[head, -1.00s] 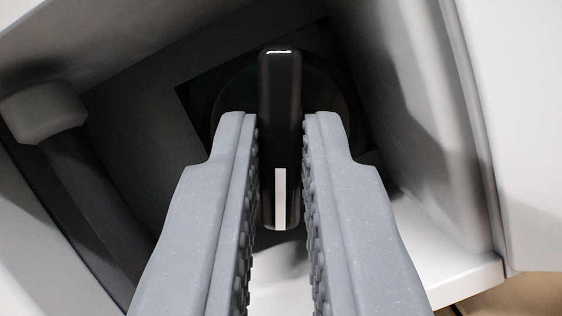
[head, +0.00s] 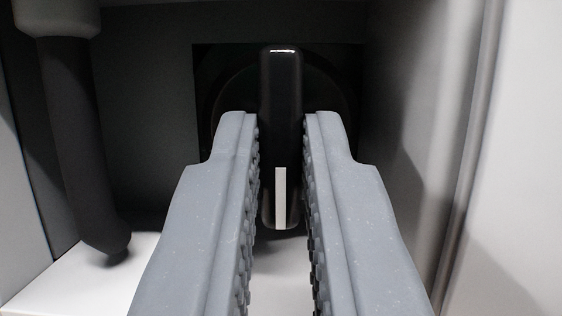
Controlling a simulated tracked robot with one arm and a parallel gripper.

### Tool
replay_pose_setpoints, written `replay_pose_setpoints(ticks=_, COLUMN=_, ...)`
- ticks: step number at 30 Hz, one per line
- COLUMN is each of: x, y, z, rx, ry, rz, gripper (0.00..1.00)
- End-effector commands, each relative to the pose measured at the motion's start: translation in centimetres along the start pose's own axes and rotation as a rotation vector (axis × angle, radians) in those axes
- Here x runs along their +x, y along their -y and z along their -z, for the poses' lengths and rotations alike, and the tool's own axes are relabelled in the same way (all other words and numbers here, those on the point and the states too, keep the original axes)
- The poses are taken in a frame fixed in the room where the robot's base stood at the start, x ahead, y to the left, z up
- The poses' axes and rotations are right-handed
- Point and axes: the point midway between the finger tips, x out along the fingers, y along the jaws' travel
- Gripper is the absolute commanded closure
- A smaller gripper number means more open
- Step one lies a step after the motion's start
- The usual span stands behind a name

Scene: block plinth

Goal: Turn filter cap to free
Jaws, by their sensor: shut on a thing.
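The filter cap (head: 281,95) is a black knob with a raised, upright grip bar and a white stripe at its lower end. It sits on a dark round base inside a dark square panel on the back wall of a recess. My gripper (head: 281,135) has its two grey, ribbed fingers on either side of the bar and is shut on it. The fingers hide the lower sides of the round base. The bar and its white stripe stand vertical in the picture, with the square panel's edges level.
A dark grey hose or handle (head: 85,150) with a lighter collar hangs at the left of the recess. A light wall (head: 420,130) closes the right side. A white floor (head: 95,275) lies below, and bare grey back wall lies between the hose and the panel.

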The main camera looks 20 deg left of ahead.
Motion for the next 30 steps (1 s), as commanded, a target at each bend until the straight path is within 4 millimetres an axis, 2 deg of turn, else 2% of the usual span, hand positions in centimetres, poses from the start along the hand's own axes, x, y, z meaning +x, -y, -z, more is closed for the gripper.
replay_pose_setpoints(ticks=6, x=-0.29, y=-0.03, z=-0.38, rx=0.002, ry=0.01, rz=-0.002, gripper=1.0)
replay_pose_setpoints(ticks=7, x=-0.29, y=-0.03, z=-0.37, rx=0.002, ry=0.01, rz=-0.002, gripper=0.83)
replay_pose_setpoints(ticks=9, x=-0.27, y=-0.04, z=-0.33, rx=0.002, ry=0.009, rz=-0.002, gripper=0.66)
replay_pose_setpoints(ticks=26, x=-0.08, y=-0.05, z=-0.06, rx=0.001, ry=0.002, rz=-0.001, gripper=0.66)
replay_pose_setpoints(ticks=30, x=-0.76, y=-0.07, z=-0.15, rx=0.001, ry=0.006, rz=-0.002, gripper=0.66)
